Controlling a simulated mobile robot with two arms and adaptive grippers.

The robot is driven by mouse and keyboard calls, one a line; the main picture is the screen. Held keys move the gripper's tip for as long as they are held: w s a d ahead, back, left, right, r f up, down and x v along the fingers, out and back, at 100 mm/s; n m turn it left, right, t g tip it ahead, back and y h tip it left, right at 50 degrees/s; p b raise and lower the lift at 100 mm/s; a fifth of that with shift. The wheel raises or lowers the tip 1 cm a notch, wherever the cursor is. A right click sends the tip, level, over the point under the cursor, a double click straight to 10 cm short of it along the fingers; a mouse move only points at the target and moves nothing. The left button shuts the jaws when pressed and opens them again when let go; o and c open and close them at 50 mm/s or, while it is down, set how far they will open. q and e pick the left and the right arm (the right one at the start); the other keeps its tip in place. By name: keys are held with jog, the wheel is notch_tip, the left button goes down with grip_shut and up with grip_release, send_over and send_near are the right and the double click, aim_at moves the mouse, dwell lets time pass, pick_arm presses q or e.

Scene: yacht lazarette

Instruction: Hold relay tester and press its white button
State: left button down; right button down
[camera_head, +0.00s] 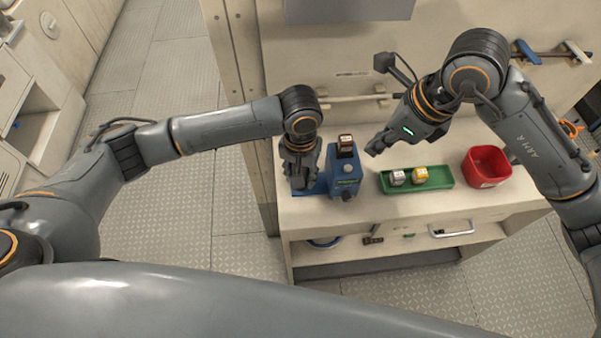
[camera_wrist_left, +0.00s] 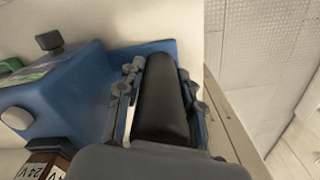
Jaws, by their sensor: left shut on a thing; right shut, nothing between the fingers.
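The blue relay tester (camera_head: 346,171) stands on the bench near its left end. My left gripper (camera_head: 299,180) is shut on its black handle (camera_wrist_left: 161,105), seen in the left wrist view with a finger on each side. The white button (camera_wrist_left: 16,118) shows at the left of the left wrist view, on the tester's blue body (camera_wrist_left: 62,95). A brown relay with a 24V label (camera_wrist_left: 45,158) sits at the tester; it also shows on top of it in the head view (camera_head: 345,143). My right gripper (camera_head: 374,148) is shut and empty, right of the tester and apart from it.
A green tray (camera_head: 437,183) with a white relay (camera_head: 397,177) and a yellow relay (camera_head: 420,174) lies right of the tester. A red bin (camera_head: 487,165) stands further right. A rail (camera_head: 350,98) runs along the back wall.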

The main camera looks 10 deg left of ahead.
aim_at(351, 170)
dwell(0.8)
jog(key=shift+w+a+r+n+t+y, duration=0.15)
jog(key=shift+a+r+n+t+y, duration=0.15)
jog(key=shift+a+n+t+y, duration=0.6)
jog(key=shift+w+a+r+n+t+y, duration=0.15)
jog(key=shift+r+n+y, duration=0.25)
jog(key=shift+n, duration=0.95)
jog(key=shift+w+a+r+n+t+y, duration=0.1)
jog(key=shift+a+r+n+t+y, duration=0.1)
jog(key=shift+a+n+t+y, duration=0.6)
jog(key=shift+d+f+n+g, duration=0.1)
jog(key=shift+d+n+g, duration=0.15)
jog(key=shift+n, duration=0.1)
jog(key=shift+f, duration=4.35)
jog(key=shift+f, duration=0.1)
jog(key=shift+f, duration=0.3)
